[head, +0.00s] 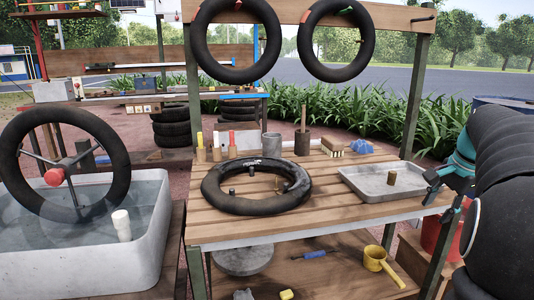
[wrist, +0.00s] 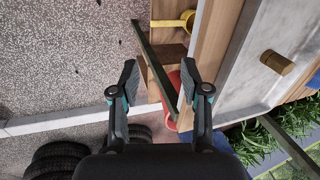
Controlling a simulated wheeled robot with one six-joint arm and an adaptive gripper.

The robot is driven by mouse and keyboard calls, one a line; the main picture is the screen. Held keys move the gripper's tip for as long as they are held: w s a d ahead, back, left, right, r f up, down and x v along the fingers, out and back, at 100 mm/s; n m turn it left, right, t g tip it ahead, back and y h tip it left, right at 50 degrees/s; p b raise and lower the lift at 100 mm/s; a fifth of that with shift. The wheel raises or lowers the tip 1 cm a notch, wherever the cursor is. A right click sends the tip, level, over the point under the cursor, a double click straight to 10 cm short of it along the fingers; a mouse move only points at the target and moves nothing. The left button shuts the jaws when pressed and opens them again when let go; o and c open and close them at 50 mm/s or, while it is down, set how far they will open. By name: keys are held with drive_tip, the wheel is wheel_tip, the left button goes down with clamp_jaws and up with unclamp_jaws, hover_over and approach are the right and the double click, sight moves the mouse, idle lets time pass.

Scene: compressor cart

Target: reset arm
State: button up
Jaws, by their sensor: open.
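My gripper (head: 443,190) is at the right side of the workbench in the head view, beside the metal tray's right end. In the wrist view, my gripper (wrist: 160,82) has its two fingers spread wide with nothing between them. My arm, with a teal joint and dark links, fills the right edge of the head view. The tray (head: 362,194) lies on the bench's right part and holds a small tan cylinder (head: 391,178). In the wrist view the cylinder (wrist: 277,62) shows at the right, apart from my fingers.
A water tub (head: 150,250) stands at the left. A red container (head: 436,236) and a green bench post (head: 438,258) are close to my gripper. A yellow dipper (head: 376,260) lies on the lower shelf.

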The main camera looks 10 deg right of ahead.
drive_tip(key=s+a+f+n, duration=0.3)
drive_tip(key=s+a+n, duration=0.2)
drive_tip(key=a, duration=0.5)
drive_tip(key=s+a+f+n+t, duration=0.1)
drive_tip(key=s+a+f+n, duration=0.2)
drive_tip(key=a, duration=0.8)
drive_tip(key=s+a+f+n+t, duration=0.1)
drive_tip(key=s+a+f+n, duration=0.2)
drive_tip(key=s+a+n, duration=0.5)
drive_tip(key=s+a, duration=0.2)
drive_tip(key=a, duration=0.1)
drive_tip(key=shift+a+f, duration=0.25)
drive_tip(key=shift+f, duration=0.15)
